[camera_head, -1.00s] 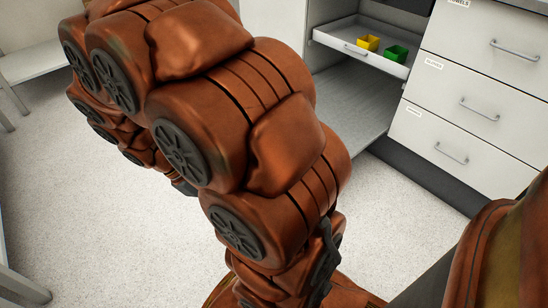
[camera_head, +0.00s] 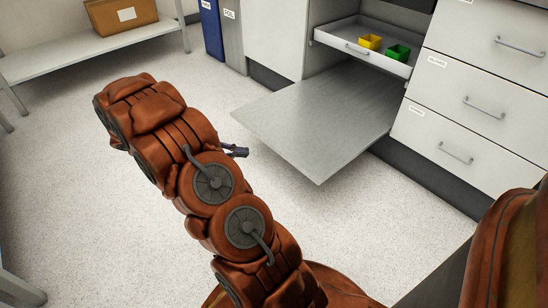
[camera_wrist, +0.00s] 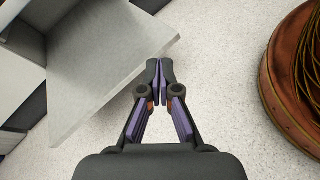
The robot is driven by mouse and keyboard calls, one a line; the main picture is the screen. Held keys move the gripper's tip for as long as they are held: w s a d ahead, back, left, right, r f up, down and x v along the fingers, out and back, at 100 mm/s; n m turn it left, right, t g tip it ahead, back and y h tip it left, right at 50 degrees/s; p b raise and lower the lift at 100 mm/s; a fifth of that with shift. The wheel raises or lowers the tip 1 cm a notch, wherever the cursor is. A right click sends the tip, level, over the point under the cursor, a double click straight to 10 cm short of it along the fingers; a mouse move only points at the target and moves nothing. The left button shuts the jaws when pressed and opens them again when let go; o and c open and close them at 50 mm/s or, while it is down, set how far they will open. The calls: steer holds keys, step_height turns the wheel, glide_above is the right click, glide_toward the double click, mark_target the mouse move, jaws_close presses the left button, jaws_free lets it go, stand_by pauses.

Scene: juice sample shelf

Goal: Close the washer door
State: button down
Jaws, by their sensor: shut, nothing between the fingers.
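The washer door (camera_head: 318,122) is a flat grey panel, folded down and open, reaching out level from the cabinet front low above the floor. It also shows in the wrist view (camera_wrist: 105,65) at upper left. My gripper (camera_head: 240,151) is just left of the door's outer edge in the head view, partly hidden behind my arm. In the wrist view my gripper (camera_wrist: 161,68) has its fingertips together and empty, close to the door's near corner. I cannot tell its exact height against the door or whether it touches.
Above the door, a pulled-out white drawer (camera_head: 350,45) holds a yellow bin (camera_head: 370,41) and a green bin (camera_head: 397,52). White drawers with handles (camera_head: 483,108) stand at right. A low shelf (camera_head: 90,47) with a cardboard box (camera_head: 120,15) is at back left. Speckled floor between is clear.

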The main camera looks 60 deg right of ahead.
steer(key=w+d+f+n+t+h+b, duration=0.1)
steer(key=w+d+f+n+h, duration=0.3)
steer(key=f, duration=0.6)
steer(key=d+f+n+t+h+b, duration=0.1)
steer(key=d+f+n+h, duration=0.1)
steer(key=d+f, duration=0.6)
steer(key=w+d+f+n+t+h+b, duration=0.2)
steer(key=d+f+n+h, duration=0.1)
steer(key=f, duration=0.9)
steer(key=s+d+r, duration=0.2)
steer(key=d+r, duration=0.4)
steer(key=d, duration=0.3)
steer(key=shift+s+d+b, duration=0.2)
steer(key=shift+b, duration=0.2)
steer(key=shift+r, duration=0.1)
